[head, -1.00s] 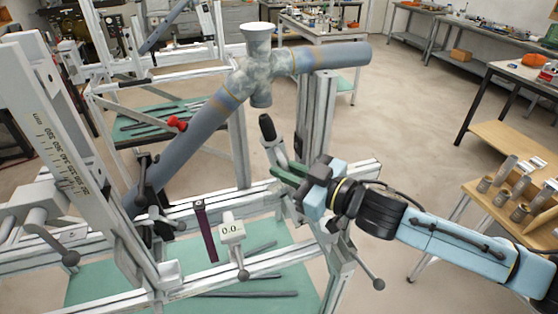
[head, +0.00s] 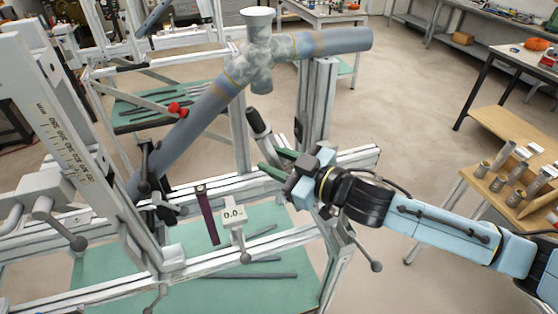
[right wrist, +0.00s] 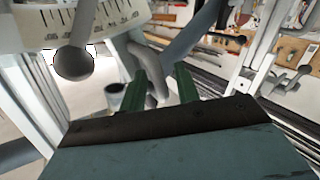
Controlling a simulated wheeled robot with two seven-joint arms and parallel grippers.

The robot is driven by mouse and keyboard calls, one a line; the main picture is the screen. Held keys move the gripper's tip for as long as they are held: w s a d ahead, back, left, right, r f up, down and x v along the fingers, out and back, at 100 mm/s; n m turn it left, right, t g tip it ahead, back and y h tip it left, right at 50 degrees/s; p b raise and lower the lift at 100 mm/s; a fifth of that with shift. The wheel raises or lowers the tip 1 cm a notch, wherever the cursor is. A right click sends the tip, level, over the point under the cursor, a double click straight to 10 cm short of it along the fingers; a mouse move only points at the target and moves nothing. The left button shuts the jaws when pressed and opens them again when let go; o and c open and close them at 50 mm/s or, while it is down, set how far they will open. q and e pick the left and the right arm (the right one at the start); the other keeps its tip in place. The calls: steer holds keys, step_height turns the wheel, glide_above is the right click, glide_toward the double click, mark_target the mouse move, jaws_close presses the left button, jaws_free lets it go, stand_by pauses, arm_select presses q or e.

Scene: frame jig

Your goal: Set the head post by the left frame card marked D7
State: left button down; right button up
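The jig holds a grey bike frame (head: 210,110) with a mottled head joint under a pale cone (head: 257,22). A plain metal upright (head: 318,105) stands behind the lower rail, and a slanted upright with a mm scale (head: 62,150) stands at the left. I cannot tell which is the head post. My right gripper (head: 268,162) is open, its green fingers apart, close beside a dark-gripped lever (head: 258,122). In the right wrist view the open fingers (right wrist: 161,88) hold nothing. No card marked D7 is readable. My left gripper is out of view.
Ball-ended levers (head: 375,266) stick out from the jig. A wooden bench (head: 510,150) with several metal parts stands at the right. Floor between jig and bench is clear.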

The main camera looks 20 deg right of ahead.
steer(key=shift+s+d, duration=0.1)
steer(key=b+v, duration=0.3)
steer(key=v, duration=1)
steer(key=shift+d, duration=0.1)
steer(key=shift+s, duration=0.1)
stand_by(0.5)
